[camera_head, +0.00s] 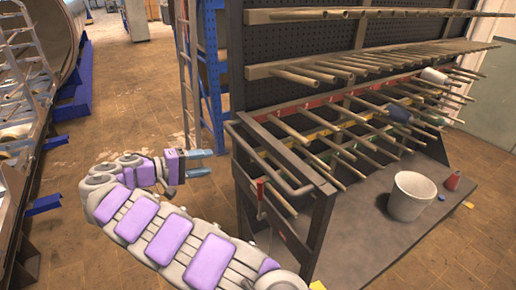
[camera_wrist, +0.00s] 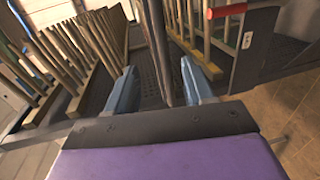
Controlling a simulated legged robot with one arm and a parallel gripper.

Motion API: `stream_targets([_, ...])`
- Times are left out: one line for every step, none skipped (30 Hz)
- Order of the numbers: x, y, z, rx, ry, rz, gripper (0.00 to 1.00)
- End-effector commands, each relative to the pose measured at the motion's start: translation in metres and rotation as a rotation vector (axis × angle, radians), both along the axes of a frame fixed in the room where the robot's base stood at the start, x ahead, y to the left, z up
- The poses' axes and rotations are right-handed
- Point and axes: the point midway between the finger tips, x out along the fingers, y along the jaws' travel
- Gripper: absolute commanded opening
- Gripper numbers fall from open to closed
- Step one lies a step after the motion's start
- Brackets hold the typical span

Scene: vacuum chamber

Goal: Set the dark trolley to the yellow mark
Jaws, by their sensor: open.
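The dark trolley (camera_head: 345,235) is a black rack with a perforated back panel, rows of wooden pegs and a flat lower deck. It fills the right side of the head view. Its dark handle frame (camera_head: 270,150) is on the side facing my arm. My gripper (camera_head: 203,162) is open and empty, left of that frame and apart from it. In the wrist view a dark upright bar (camera_wrist: 155,45) shows between the two blue fingers; its distance is unclear. Small yellow patches show at the deck's right edge (camera_head: 468,205) and lower edge (camera_head: 317,285); whether either is the mark is unclear.
A white bucket (camera_head: 411,196), a red item (camera_head: 453,181) and a blue cap (camera_head: 441,197) sit on the deck. A ladder (camera_head: 186,75) and blue rack (camera_head: 212,75) stand behind my gripper. Metal chamber structures (camera_head: 50,35) line the left. The tiled floor between is clear.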

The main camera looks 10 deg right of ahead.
Motion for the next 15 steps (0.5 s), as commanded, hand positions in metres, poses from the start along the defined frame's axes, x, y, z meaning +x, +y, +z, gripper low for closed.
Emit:
stream_targets([0.001, 0.004, -0.002, 0.001, -0.004, 0.006, 0.52])
stream_targets([0.001, 0.005, -0.003, 0.001, -0.006, 0.008, 0.52])
stream_targets([0.001, 0.005, -0.003, 0.002, -0.008, 0.010, 0.52])
stream_targets([0.001, 0.005, -0.004, 0.001, -0.009, 0.010, 0.52])
stream_targets([0.002, 0.004, -0.004, 0.001, -0.010, 0.010, 0.52])
stream_targets([0.002, 0.001, -0.005, 0.000, -0.010, 0.009, 0.52])
stream_targets([0.003, -0.001, -0.005, 0.000, -0.011, 0.008, 0.52])
stream_targets([0.004, -0.004, -0.006, 0.000, -0.011, 0.007, 0.52])
stream_targets([0.005, -0.007, -0.007, 0.000, -0.010, 0.007, 0.52])
stream_targets([0.007, -0.011, -0.008, 0.000, -0.010, 0.006, 0.52])
stream_targets([0.008, -0.014, -0.009, -0.001, -0.010, 0.005, 0.52])
stream_targets([0.010, -0.019, -0.010, -0.002, -0.010, 0.005, 0.52])
stream_targets([0.011, -0.023, -0.011, -0.003, -0.011, 0.005, 0.52])
stream_targets([0.013, -0.028, -0.012, -0.004, -0.009, 0.008, 0.52])
stream_targets([0.016, -0.035, -0.014, -0.005, -0.008, 0.008, 0.52])
